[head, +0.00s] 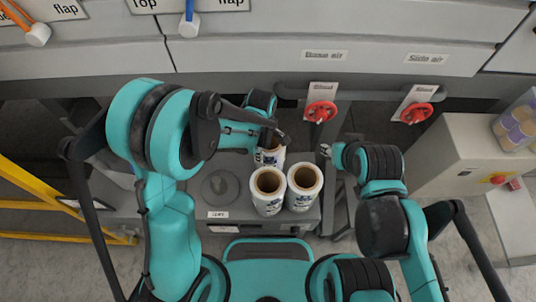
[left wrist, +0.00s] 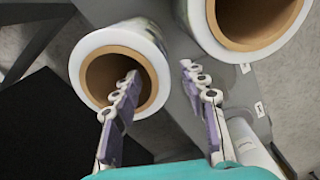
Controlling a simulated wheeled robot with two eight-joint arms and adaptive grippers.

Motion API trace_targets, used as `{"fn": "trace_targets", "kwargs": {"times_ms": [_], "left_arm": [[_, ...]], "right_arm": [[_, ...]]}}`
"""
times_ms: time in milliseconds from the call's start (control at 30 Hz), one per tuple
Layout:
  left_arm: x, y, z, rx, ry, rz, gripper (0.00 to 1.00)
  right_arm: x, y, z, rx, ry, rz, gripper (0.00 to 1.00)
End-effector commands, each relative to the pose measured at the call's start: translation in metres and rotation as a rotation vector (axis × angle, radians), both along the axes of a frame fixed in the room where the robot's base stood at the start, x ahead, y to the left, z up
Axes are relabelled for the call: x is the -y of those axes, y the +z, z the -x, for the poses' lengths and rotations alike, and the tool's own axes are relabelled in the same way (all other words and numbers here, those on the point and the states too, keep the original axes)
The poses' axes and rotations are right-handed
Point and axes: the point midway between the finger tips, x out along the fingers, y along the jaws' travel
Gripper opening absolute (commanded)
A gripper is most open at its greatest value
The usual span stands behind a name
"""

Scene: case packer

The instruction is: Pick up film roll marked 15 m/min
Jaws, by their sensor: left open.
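Three white film rolls with brown cores stand upright on a grey surface (head: 318,212) in the head view: a front left roll (head: 268,205), a front right roll (head: 304,197) and a back roll (head: 270,158) partly hidden by my left arm. Their print is too small to read. My left gripper (head: 281,138) is open over the back roll. In the left wrist view its fingers (left wrist: 160,75) straddle the wall of the near roll (left wrist: 150,50), one finger over the core opening, one outside. Another roll (left wrist: 288,45) is at upper right. My right gripper (head: 327,150) is right of the rolls, its fingers unclear.
A dark round disc (head: 220,187) lies left of the rolls. Red valve handles (head: 320,111) (head: 417,113) hang on the machine front behind. A grey cabinet (head: 460,150) carries a clear tub (head: 518,122) at right. A yellow rail (head: 50,190) is at left.

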Motion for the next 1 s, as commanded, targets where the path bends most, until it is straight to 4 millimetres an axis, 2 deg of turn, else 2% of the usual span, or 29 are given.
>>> {"fn": "trace_targets", "kwargs": {"times_ms": [333, 600, 767, 1000], "left_arm": [[0.003, -0.048, 0.004, 0.001, -0.001, 0.000, 0.43], [0.003, -0.051, 0.004, 0.001, -0.002, 0.000, 0.43], [0.003, -0.051, 0.004, 0.001, -0.002, 0.000, 0.01], [0.003, -0.050, 0.004, 0.002, -0.002, 0.001, 0.00]], "right_arm": [[0.000, -0.022, 0.000, 0.000, 0.000, 0.000, 0.40], [0.000, -0.021, 0.000, 0.000, 0.000, 0.000, 0.40], [0.000, -0.021, 0.000, 0.000, 0.000, 0.000, 0.40], [0.000, -0.021, 0.000, 0.000, 0.000, 0.000, 0.40]]}}
